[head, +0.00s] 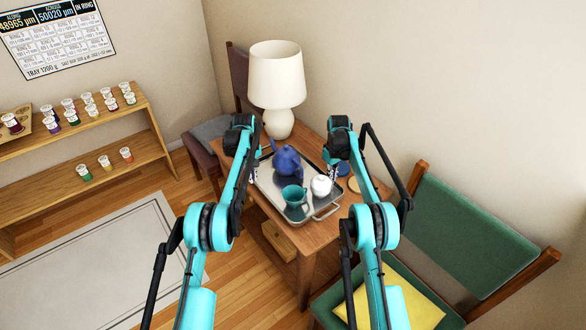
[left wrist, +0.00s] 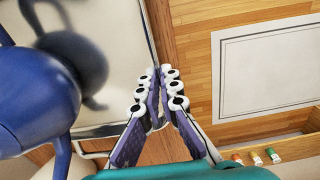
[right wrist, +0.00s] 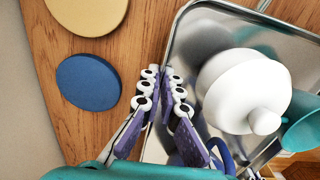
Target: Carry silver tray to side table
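The silver tray (head: 268,188) is over the wooden side table (head: 320,226), level; whether it touches the top cannot be told. It carries a blue teapot (head: 286,160), a teal cup (head: 294,196) and a white lidded pot (head: 321,185). My left gripper (head: 252,173) is at the tray's left edge, and its fingers (left wrist: 156,92) close around the rim. My right gripper (head: 334,172) is at the opposite edge, its fingers (right wrist: 159,88) likewise close around the rim. The pot also shows in the right wrist view (right wrist: 235,85).
A white lamp (head: 278,80) stands at the table's back. Blue (right wrist: 88,82) and tan (right wrist: 88,12) discs lie beside the tray. A green chair (head: 455,235) is at right, another chair (head: 205,150) behind left. A shelf (head: 95,155) with small jars stands left; the floor between is open.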

